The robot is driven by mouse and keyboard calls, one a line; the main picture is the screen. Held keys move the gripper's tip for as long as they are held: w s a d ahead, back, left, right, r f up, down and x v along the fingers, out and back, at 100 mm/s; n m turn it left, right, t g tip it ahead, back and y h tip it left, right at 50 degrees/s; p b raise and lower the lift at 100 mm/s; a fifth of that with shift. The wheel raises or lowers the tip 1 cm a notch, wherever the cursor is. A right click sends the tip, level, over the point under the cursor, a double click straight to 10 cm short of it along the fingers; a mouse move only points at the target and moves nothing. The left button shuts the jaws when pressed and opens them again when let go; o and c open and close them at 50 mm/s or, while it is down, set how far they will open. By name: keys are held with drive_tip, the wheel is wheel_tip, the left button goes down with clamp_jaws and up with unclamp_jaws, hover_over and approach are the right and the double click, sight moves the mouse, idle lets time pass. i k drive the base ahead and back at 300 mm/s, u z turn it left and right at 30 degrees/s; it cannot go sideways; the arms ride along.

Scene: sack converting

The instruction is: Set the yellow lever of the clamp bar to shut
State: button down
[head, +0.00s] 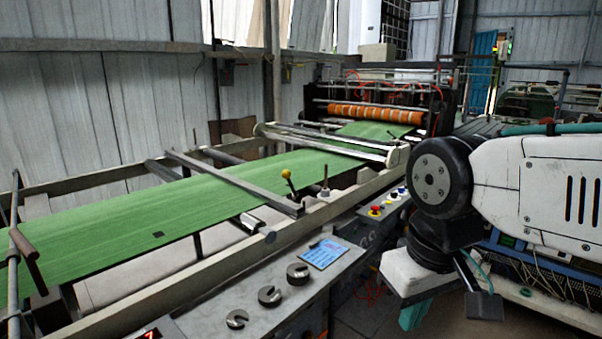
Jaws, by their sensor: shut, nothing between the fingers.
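The yellow lever (287,175) is a round yellow knob on a short dark stalk. It stands up near the right end of the clamp bar (230,182), tilted slightly to the left. The clamp bar is a dark bar lying across the green sack web (110,222). My gripper (415,315) points down at the lower right, well apart from the lever and to its right. Its teal fingertips look shut and hold nothing. Part of the fingers is hard to make out.
A control panel (205,318) with a blue screen (321,254) and several dark slotted discs runs along the near side. An upright pin (325,180) stands right of the lever. Red and yellow buttons (376,210) lie farther right.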

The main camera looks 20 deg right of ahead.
sight(290, 182)
drive_tip(key=u, duration=0.1)
drive_tip(key=k, duration=0.3)
drive_tip(key=z, duration=0.7)
drive_tip(key=i, duration=1.5)
drive_tip(key=u, duration=0.75)
